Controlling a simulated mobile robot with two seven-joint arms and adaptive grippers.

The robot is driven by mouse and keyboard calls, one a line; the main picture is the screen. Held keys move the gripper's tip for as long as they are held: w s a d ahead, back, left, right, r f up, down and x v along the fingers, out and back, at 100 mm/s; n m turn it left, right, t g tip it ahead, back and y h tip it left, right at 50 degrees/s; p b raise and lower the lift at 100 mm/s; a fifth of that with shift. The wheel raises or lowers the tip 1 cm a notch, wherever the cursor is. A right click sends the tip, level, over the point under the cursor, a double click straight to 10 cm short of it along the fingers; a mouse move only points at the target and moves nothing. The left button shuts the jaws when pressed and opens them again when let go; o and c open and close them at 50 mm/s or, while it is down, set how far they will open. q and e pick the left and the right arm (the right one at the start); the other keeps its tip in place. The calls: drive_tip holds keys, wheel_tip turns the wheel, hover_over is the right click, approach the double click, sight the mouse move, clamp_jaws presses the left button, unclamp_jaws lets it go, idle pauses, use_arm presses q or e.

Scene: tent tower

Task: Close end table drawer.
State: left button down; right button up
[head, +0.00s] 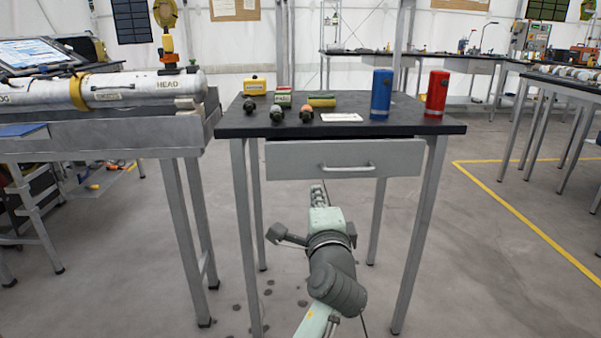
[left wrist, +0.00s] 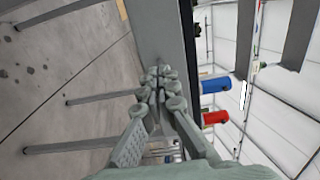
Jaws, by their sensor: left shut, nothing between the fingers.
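The end table (head: 262,124) has a black top and grey metal legs. Its grey drawer (head: 290,160) sits under the front edge, with a bar handle (head: 347,167) across the middle. My right gripper is out of view.
On the tabletop stand a blue canister (head: 381,94), a red canister (head: 437,94), small yellow and green boxes, and several dark round-headed items. A metal bench (head: 150,138) with a white cylinder stands close at left. Floor at right is open.

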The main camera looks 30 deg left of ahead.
use_arm(q)
approach(308, 161)
drive_tip(key=x, duration=0.5)
drive_tip(key=shift+w+f, duration=0.25)
drive_tip(key=shift+w, duration=0.05)
drive_tip(key=shift+w+a, duration=0.45)
drive_tip(key=shift+w, duration=0.1)
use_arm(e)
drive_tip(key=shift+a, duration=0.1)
use_arm(q)
drive_tip(key=shift+w+a, duration=0.1)
drive_tip(key=shift+w, duration=0.05)
drive_tip(key=x, duration=0.4)
drive_tip(key=shift+a+r, duration=0.1)
drive_tip(key=shift+r, duration=0.1)
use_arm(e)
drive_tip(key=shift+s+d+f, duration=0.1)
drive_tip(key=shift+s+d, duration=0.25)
